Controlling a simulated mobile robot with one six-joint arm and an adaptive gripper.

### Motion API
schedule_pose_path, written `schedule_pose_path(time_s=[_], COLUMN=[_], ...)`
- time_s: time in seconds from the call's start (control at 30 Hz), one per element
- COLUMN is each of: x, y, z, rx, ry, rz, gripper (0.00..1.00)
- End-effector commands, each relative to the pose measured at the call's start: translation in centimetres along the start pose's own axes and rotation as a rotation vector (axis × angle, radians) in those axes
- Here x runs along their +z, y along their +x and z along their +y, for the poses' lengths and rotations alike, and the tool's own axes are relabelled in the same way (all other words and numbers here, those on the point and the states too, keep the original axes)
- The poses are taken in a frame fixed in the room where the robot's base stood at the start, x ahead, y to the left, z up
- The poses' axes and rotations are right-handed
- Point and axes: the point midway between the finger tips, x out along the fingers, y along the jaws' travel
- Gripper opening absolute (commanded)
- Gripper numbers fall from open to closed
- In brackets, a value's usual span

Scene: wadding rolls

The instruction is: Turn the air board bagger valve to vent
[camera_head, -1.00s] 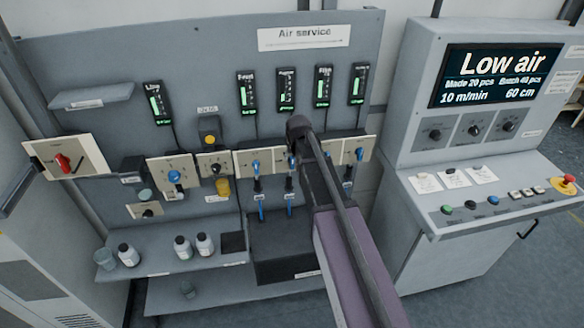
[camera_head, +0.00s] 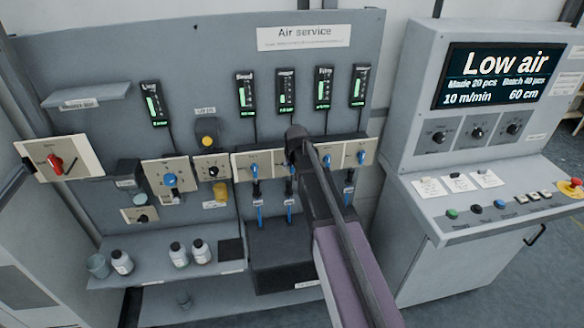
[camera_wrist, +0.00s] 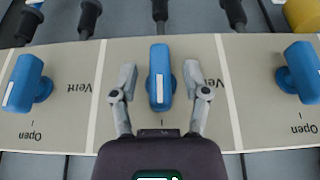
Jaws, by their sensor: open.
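The air board (camera_head: 90,130) carries a row of cream valve plates with blue handles. In the wrist view a blue valve handle (camera_wrist: 159,78) stands upright in the picture at the centre. My gripper (camera_wrist: 160,76) is open, one finger on each side of this handle, with a visible gap on both sides. Labels appear upside down there. Which valve is the bagger's cannot be read. In the head view my gripper (camera_head: 297,150) is at the row, and my arm hides part of it.
Neighbouring blue handles stand left (camera_wrist: 25,84) and right (camera_wrist: 301,72) of the fingers, on plates marked Vent and Open. Dark hose fittings (camera_wrist: 160,10) line the top. A shelf with bottles (camera_head: 178,254) is lower left. The console (camera_head: 480,120) at right reads "Low air".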

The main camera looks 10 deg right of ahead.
Motion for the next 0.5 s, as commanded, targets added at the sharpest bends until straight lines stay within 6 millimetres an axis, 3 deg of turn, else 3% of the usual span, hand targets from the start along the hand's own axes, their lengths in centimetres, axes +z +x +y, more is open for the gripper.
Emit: schedule_pose_path(time_s=[0.13, 0.17, 0.33, 0.5], x=[0.00, 0.00, 0.00, 0.00], y=[-0.02, -0.02, -0.02, -0.02], z=[-0.02, -0.02, -0.03, -0.04], rx=[0.000, 0.000, 0.000, 0.000], ry=[0.000, 0.000, 0.000, 0.000], rz=[0.000, 0.000, 0.000, 0.000], gripper=[0.60, 0.54, 0.04, 0.00])
